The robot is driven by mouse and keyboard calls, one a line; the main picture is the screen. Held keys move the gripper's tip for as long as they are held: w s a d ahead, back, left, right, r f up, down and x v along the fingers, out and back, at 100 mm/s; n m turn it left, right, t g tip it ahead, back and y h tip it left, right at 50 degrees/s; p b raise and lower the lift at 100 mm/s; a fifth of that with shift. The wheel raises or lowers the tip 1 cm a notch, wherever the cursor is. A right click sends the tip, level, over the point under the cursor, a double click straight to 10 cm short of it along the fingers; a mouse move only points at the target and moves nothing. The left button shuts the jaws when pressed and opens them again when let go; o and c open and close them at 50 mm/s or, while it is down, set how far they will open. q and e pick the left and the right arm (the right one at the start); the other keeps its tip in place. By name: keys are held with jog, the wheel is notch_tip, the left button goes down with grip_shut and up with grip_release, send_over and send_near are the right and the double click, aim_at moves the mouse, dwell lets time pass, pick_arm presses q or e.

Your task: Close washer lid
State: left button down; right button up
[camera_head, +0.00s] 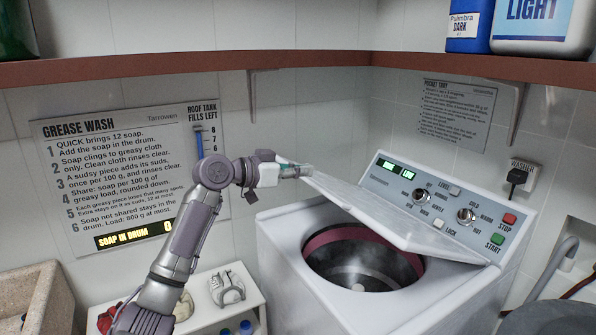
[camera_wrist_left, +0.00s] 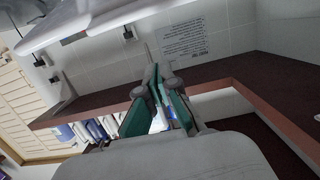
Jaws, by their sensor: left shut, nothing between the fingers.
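The white washer (camera_head: 285,240) stands at the right in the head view, its round drum opening (camera_head: 365,258) showing with a dark red inner ring. The white lid (camera_head: 400,222) is partly open, tilted up over the back of the opening below the control panel. My left gripper (camera_head: 306,171) is at the lid's upper left corner, fingers pointing right. It is shut and empty; I cannot tell whether it touches the lid. The left wrist view shows its green-padded fingers (camera_wrist_left: 152,92) together. A pale panel crosses the top of that view. My right gripper is not in view.
The control panel (camera_head: 440,200) stands behind the lid. A red-brown shelf (camera_head: 200,66) with bottles runs above. A low white shelf unit (camera_head: 240,300) stands left of the washer, below my left arm. A stone basin (camera_head: 35,295) is at lower left.

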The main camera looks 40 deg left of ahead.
aim_at(321, 193)
pick_arm(q)
jog(key=x, duration=0.2)
jog(key=p+x, duration=0.1)
jog(key=x, duration=0.1)
jog(key=p+x, duration=0.1)
jog(key=x, duration=0.1)
jog(key=shift+d+r, duration=0.1)
jog(key=shift+r, duration=0.2)
jog(key=f, duration=0.2)
jog(key=f+p, duration=0.1)
jog(key=shift+s+f, duration=0.1)
jog(key=shift+s, duration=0.2)
jog(key=shift+s+a+f, duration=0.3)
jog(key=shift+s+f, duration=0.1)
jog(key=shift+f, duration=0.15)
jog(key=shift+w, duration=0.1)
jog(key=shift+f, duration=0.1)
